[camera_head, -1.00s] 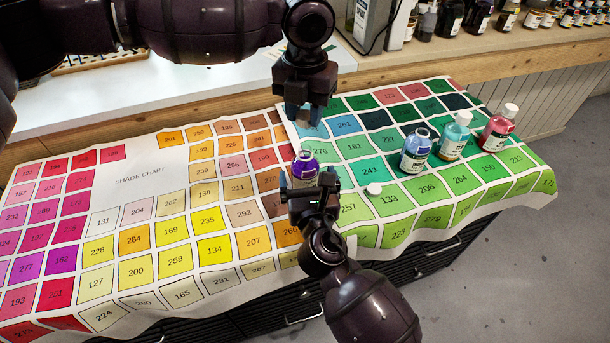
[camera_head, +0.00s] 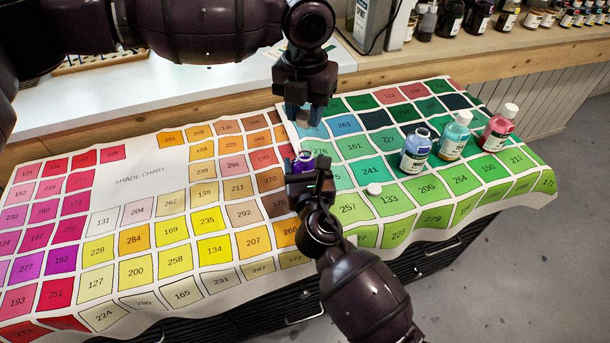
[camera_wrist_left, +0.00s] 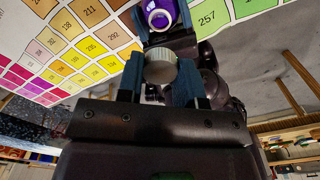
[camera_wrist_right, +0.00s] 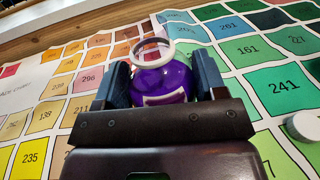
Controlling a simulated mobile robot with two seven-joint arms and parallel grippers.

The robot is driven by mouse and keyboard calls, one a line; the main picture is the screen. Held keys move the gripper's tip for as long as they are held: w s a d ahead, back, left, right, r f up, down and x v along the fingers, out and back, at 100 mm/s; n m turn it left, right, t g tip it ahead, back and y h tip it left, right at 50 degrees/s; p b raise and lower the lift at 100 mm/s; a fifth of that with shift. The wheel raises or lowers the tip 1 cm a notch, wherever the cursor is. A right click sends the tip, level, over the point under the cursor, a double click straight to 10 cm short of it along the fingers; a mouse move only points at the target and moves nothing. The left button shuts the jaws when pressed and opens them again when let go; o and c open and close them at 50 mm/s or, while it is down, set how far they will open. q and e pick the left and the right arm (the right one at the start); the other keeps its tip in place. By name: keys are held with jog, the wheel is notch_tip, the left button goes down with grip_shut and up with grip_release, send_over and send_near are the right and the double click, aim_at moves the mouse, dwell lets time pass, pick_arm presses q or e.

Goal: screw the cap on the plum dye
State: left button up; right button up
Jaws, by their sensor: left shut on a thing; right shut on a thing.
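The plum dye bottle (camera_head: 303,160) is purple with an open, white-rimmed mouth. It stands between the fingers of my right gripper (camera_head: 308,172), which is shut on it. The right wrist view shows the purple bottle (camera_wrist_right: 168,82) up close, its mouth uncovered. My left gripper (camera_head: 305,108) is above and behind it in the head view. In the left wrist view a round white cap (camera_wrist_left: 160,67) is between its fingers, and the bottle (camera_wrist_left: 163,14) is beyond the cap, apart from it. The head view does not show this cap clearly.
An open blue bottle (camera_head: 417,150) stands to the right, with a loose white cap (camera_head: 374,189) lying near it. Capped teal (camera_head: 455,135) and red (camera_head: 498,127) bottles stand farther right. The shade chart (camera_head: 140,205) covers the table. A white shelf (camera_head: 190,92) runs behind.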

jog(key=c, duration=0.5)
pick_arm(q)
jog(key=shift+f, duration=2.5)
pick_arm(e)
jog(key=shift+o, duration=0.2)
pick_arm(q)
jog(key=shift+f, duration=0.1)
jog(key=shift+f, duration=0.8)
jog(key=shift+f, duration=0.55)
pick_arm(e)
grip_shut()
pick_arm(q)
jog(key=m, duration=0.6)
